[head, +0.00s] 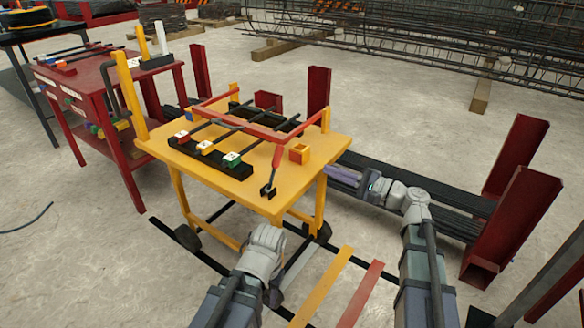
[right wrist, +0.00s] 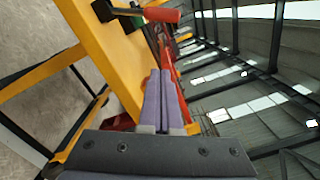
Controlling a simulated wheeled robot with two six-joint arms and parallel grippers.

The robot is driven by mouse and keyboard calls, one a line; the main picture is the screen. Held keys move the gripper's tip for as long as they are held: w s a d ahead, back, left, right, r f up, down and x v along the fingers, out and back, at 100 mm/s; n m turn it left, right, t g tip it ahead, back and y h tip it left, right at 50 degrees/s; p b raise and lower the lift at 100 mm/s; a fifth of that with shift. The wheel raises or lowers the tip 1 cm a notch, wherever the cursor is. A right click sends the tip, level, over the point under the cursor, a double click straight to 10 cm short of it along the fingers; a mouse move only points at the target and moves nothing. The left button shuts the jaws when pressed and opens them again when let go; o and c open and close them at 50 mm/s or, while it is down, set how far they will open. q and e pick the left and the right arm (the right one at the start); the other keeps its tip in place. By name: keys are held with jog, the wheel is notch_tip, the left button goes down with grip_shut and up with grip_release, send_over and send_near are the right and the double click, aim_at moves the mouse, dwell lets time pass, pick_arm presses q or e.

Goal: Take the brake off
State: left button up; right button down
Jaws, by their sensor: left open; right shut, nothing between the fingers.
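A yellow wheeled cart (head: 245,200) stands in the middle of the head view. A short lever with a red grip (head: 277,157) rises from a small black base (head: 268,191) at its near right corner; I take this as the brake lever. In the right wrist view the red grip (right wrist: 161,15) shows at the top, beyond my fingers. My right gripper (head: 342,174) is shut and empty, beside the cart's right edge, apart from the lever. Its purple fingers (right wrist: 160,95) lie together. My left gripper (head: 265,250) is low before the cart, its fingers hidden behind the wrist.
The cart top carries dark bars across coloured blocks (head: 205,147), a red frame and an orange box (head: 299,153). A red table (head: 105,95) stands left. Yellow and red floor strips (head: 325,285) lie in front.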

aim_at(274, 169)
jog(key=x, duration=0.9)
jog(key=shift+w+a+r, duration=0.1)
jog(key=shift+w+a, duration=0.05)
jog(key=shift+a, duration=0.15)
jog(key=shift+s+a+r+p, duration=0.4)
jog(key=shift+s+a+p, duration=0.05)
jog(key=shift+a, duration=0.15)
jog(key=shift+s+a+r+p, duration=0.4)
jog(key=shift+s+a+p, duration=0.05)
jog(key=shift+a, duration=0.15)
jog(key=shift+s+a+r, duration=0.1)
jog(key=shift+s+a, duration=0.15)
jog(key=shift+a, duration=0.1)
